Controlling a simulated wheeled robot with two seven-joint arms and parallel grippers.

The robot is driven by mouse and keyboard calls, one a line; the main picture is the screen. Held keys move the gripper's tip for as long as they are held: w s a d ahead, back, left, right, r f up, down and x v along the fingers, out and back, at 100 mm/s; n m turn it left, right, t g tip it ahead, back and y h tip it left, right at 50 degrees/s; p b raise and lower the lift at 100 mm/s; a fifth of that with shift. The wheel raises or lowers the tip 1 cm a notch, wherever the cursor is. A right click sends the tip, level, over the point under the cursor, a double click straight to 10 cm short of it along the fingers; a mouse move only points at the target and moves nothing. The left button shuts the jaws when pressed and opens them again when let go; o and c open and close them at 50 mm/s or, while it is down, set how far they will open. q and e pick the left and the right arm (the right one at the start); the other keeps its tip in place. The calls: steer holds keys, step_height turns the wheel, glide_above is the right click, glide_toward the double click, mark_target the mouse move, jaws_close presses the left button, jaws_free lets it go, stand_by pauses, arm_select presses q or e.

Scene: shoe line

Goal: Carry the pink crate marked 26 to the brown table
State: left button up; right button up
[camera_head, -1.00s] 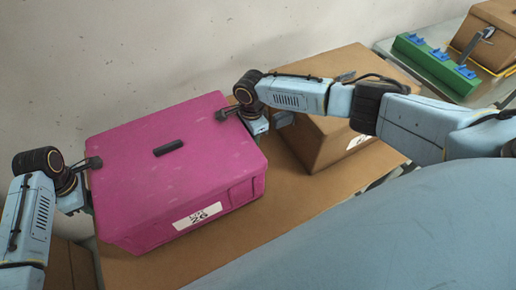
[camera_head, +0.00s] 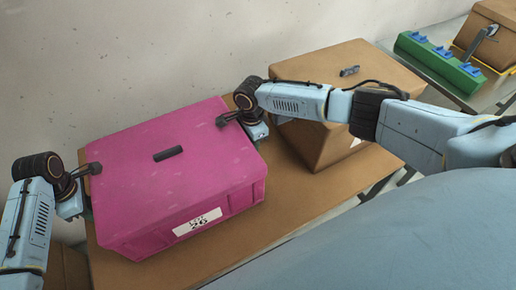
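The pink crate (camera_head: 140,204) is at left centre, with a white label (camera_head: 197,221) reading 26 on its near side and a dark slot in its top. My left gripper (camera_head: 88,180) is at its left side and my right gripper (camera_head: 244,125) at its right side. Each has a dark finger over the top edge and appears closed on the crate wall; the outer fingers are partly hidden. The brown table (camera_head: 290,205) lies under and beside the crate. I cannot tell whether the crate touches it.
A brown box (camera_head: 335,62) stands on the table right of the crate, partly behind my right arm, with a small dark item (camera_head: 349,71) on top. Another table at upper right holds a green rack (camera_head: 440,62) and another brown box (camera_head: 492,30). A wall rises behind.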

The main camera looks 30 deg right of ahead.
arm_select(q)
steer(key=o, duration=0.4)
arm_select(e)
steer(key=o, duration=0.4)
steer(key=shift+r, duration=0.1)
arm_select(q)
step_height(320, 180, up, 12)
arm_select(e)
step_height(320, 180, up, 12)
stand_by(0.6)
